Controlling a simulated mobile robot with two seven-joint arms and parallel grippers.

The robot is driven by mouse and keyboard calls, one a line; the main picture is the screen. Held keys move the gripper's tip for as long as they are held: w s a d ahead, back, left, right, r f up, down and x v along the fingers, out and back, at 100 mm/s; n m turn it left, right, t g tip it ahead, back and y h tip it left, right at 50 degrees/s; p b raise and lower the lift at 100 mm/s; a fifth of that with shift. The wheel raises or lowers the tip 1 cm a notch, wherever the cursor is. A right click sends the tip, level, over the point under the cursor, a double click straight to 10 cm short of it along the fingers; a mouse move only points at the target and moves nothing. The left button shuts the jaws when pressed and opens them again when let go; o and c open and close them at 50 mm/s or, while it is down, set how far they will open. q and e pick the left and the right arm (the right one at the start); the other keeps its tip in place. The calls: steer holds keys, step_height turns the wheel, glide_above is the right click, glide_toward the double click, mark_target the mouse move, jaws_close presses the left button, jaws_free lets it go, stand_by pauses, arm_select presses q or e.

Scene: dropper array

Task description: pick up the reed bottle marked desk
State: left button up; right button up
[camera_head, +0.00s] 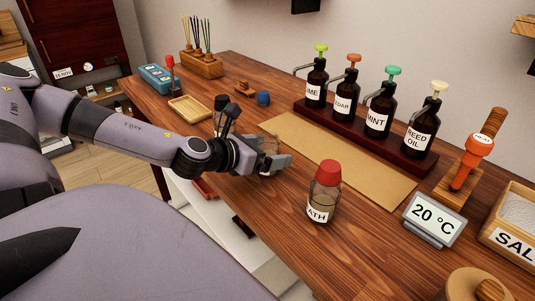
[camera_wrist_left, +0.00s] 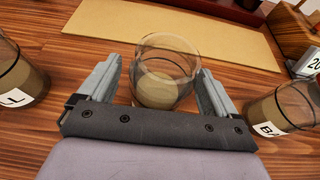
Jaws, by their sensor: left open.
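A clear glass bottle (camera_wrist_left: 165,70) with pale liquid stands between the spread fingers of my left gripper (camera_wrist_left: 160,92) in the left wrist view. Its label is not visible, so I cannot tell whether it is marked desk. In the head view the same bottle (camera_head: 268,146) is mostly hidden by my left gripper (camera_head: 274,160), which is open around it at the table's front. A red-capped bottle (camera_head: 326,187), its label showing "ATH", stands to the right. A dark-topped bottle (camera_head: 221,108) stands behind my left arm, partly hidden. My right gripper is not in view.
Neighbouring bottles flank the gripper in the wrist view, one at left (camera_wrist_left: 18,75) and one at right (camera_wrist_left: 285,108). A tan mat (camera_head: 350,165) lies behind. A dark rack (camera_head: 365,140) holds several pump bottles. A temperature display (camera_head: 432,217) stands at right.

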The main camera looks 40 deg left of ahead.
arm_select(q)
steer(key=c, duration=1.2)
steer(key=shift+r, duration=0.2)
